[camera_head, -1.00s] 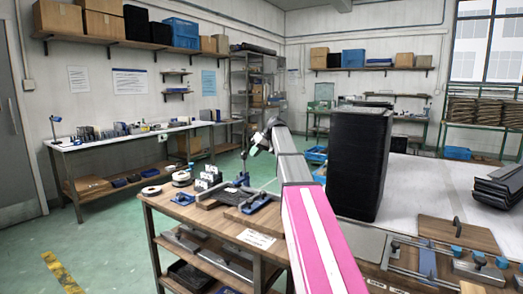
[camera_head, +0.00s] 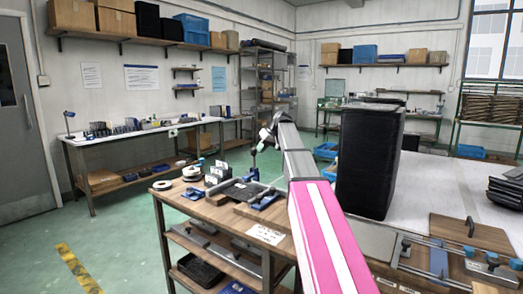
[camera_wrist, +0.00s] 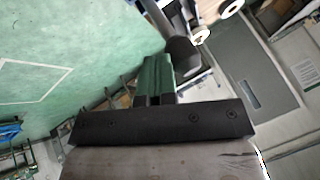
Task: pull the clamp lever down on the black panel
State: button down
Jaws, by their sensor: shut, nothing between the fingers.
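The black panel (camera_head: 238,189) lies flat on the wooden bench at centre left in the head view. Blue clamps sit at its right side; one has an upright dark-blue lever (camera_head: 252,163). My gripper (camera_head: 262,146) is small at the end of my arm, close above and to the right of that lever. In the wrist view its green fingers (camera_wrist: 157,76) are shut with nothing between them. A dark round-ended rod (camera_wrist: 180,50) shows just beyond the fingertips; I cannot tell whether it is the clamp lever or whether they touch.
White rolls (camera_head: 190,173) and small upright cards (camera_head: 218,170) stand left of the panel. A tall black stack (camera_head: 368,160) stands right of my arm on a white table. A wooden panel with a handle (camera_head: 471,229) lies at far right.

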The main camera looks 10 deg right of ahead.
jog(key=shift+s+a, duration=0.1)
jog(key=shift+s, duration=0.05)
jog(key=s+a+f+n+t+h, duration=0.4)
jog(key=s+a+f+t+h, duration=0.2)
jog(key=s+a+t+h, duration=0.1)
jog(key=shift+s+a+f+t, duration=0.15)
jog(key=shift+s+a+t, duration=0.65)
dwell(0.4)
jog(key=shift+s+f, duration=0.1)
jog(key=shift+f, duration=0.05)
dwell(0.4)
jog(key=r+v, duration=0.1)
jog(key=v, duration=1.1)
jog(key=shift+w+d+r, duration=0.15)
jog(key=shift+w+d, duration=0.15)
jog(key=shift+d, duration=0.2)
